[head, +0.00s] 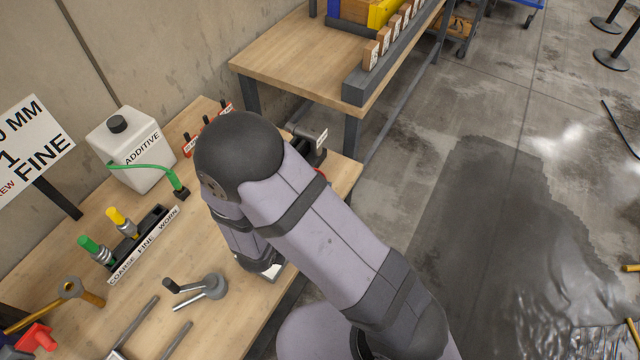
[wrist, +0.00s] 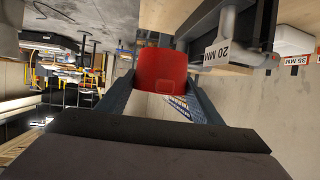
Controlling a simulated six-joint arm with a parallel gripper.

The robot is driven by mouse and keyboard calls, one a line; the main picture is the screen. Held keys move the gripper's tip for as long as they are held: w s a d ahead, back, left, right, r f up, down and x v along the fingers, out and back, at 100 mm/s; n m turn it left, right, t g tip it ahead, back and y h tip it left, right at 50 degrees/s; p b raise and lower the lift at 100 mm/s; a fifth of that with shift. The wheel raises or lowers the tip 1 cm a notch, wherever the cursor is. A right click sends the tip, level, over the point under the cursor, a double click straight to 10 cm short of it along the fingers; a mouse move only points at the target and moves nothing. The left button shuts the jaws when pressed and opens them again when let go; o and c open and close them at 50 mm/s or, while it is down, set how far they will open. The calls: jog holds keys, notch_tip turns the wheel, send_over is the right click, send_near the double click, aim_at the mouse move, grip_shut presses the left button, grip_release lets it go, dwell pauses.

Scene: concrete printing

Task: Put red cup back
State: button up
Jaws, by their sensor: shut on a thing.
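The red cup (wrist: 160,68) is between the two fingers of my gripper (wrist: 163,88) in the wrist view. The fingers are shut on it, one on each side. A dark bracket with a grey pipe part labelled 20 MM (wrist: 222,50) is close to the right of the cup in that view, with a gap between them. In the head view my arm hides the gripper and nearly all of the cup; only a thin red edge (head: 321,174) shows beside the arm, near a grey fitting (head: 310,136) at the workbench's right end.
The wooden workbench (head: 60,262) holds a white ADDITIVE jug (head: 135,150), a labelled nozzle rack (head: 143,246), a grey handled tool (head: 205,287) and a red object (head: 36,338). A second table (head: 290,58) stands behind. Open floor (head: 480,200) lies to the right.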

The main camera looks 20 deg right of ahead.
jog(key=w+a+n+t+y+b, duration=0.1)
jog(key=w+a+n+y, duration=0.3)
jog(key=a, duration=0.5)
jog(key=w+a+n+t+y+b, duration=0.25)
jog(key=a+n+y, duration=0.2)
jog(key=a, duration=0.45)
jog(key=s+a+f+n+g+y+b, duration=0.1)
jog(key=a+n+y, duration=0.3)
jog(key=a, duration=0.4)
jog(key=s+a+f+n+g+y+b, duration=0.1)
jog(key=s+a+f+n+g+y, duration=0.1)
jog(key=a, duration=0.6)
jog(key=f+n+g+y, duration=0.1)
jog(key=n+y, duration=0.1)
jog(key=y, duration=0.1)
jog(key=shift+s+a+f+g, duration=0.15)
jog(key=shift+s+g, duration=0.15)
jog(key=shift+g, duration=0.05)
jog(key=shift+f+b, duration=0.2)
jog(key=shift+b, duration=0.1)
jog(key=shift+f+b, duration=2.3)
jog(key=shift+f, duration=0.9)
jog(key=shift+f+b, duration=0.45)
jog(key=shift+f, duration=0.1)
